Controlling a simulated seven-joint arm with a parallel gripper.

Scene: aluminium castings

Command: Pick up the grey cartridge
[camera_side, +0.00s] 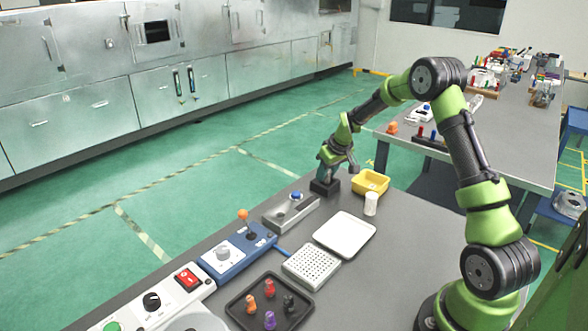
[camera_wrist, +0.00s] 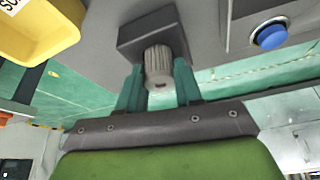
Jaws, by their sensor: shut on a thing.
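The grey cartridge (camera_wrist: 158,66) is a short ribbed cylinder in the wrist view. Its far end meets a dark grey block (camera_wrist: 152,32); I cannot tell how deep it sits in it. My gripper (camera_wrist: 159,76) has its two teal fingers on either side of the cartridge, shut on it. In the side view my gripper (camera_side: 329,171) is low over the dark block (camera_side: 324,188) near the table's far edge. The cartridge is hidden or too small to make out there.
A yellow bin (camera_side: 370,182) and a white cylinder (camera_side: 371,205) stand right of the block. A grey box with a blue button (camera_side: 296,196) is at its left. A white tray (camera_side: 345,236), a holed rack (camera_side: 311,267) and a black tray (camera_side: 292,322) with pegs lie nearer.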

